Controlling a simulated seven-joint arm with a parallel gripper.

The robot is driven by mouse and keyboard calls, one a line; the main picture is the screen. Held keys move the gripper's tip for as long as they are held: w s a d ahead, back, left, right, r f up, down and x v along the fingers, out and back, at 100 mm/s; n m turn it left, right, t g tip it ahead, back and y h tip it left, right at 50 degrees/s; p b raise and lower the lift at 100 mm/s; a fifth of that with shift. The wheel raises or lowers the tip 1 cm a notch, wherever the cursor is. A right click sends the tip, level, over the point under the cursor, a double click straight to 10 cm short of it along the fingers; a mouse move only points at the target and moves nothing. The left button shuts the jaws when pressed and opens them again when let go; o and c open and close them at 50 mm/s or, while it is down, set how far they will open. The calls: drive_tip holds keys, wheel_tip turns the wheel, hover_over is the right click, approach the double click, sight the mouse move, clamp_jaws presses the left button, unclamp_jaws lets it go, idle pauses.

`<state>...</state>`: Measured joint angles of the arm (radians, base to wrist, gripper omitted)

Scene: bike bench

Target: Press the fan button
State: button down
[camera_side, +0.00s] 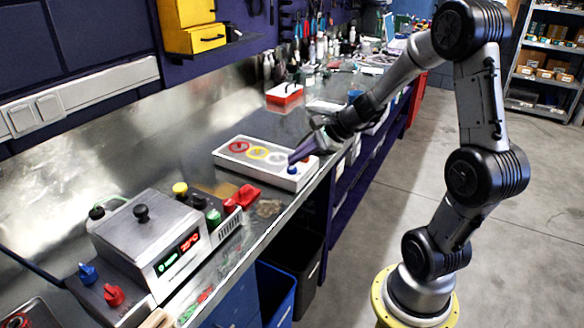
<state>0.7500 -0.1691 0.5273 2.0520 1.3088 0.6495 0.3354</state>
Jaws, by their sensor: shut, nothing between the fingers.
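A white button box (225,160) lies on the metal bench near its front edge. It carries a row of round buttons: a red one (238,147), a yellow-ringed one (258,152), a pale one (277,157) and a blue one (292,170). No fan label is readable, so I cannot tell which is the fan button. My gripper (293,160) is shut and empty, pointing down and left at the box's right end. Its tip is right by the blue button; I cannot tell whether it touches.
A grey control unit (150,240) with a lit display and several knobs stands nearer on the bench. Red parts (246,195) lie between it and the button box. A red-and-white box (285,97) stands behind. A blue bin (275,290) is below the bench edge.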

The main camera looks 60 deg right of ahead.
sight(296, 169)
drive_tip(key=shift+r, duration=2.8)
drive_tip(key=shift+w+a, duration=0.1)
drive_tip(key=shift+a, duration=0.05)
drive_tip(key=s+a+r+n+y, duration=0.1)
drive_tip(key=s+a+r+n, duration=0.15)
drive_tip(key=a, duration=0.35)
drive_tip(key=s+a+r+n+g, duration=0.1)
drive_tip(key=a+r+n, duration=0.1)
drive_tip(key=a+n, duration=0.3)
drive_tip(key=s+a+r+n+y, duration=0.1)
drive_tip(key=s+a+r+n, duration=0.15)
drive_tip(key=a, duration=0.35)
drive_tip(key=s+a+f+n+g, duration=0.1)
drive_tip(key=s+a+n, duration=0.2)
drive_tip(key=s+n, duration=0.45)
drive_tip(key=s+d+f+n+g+h, duration=0.1)
drive_tip(key=s+d+f+n+h, duration=0.3)
drive_tip(key=s+n, duration=0.2)
drive_tip(key=shift+d+n, duration=0.35)
drive_tip(key=shift+n, duration=0.2)
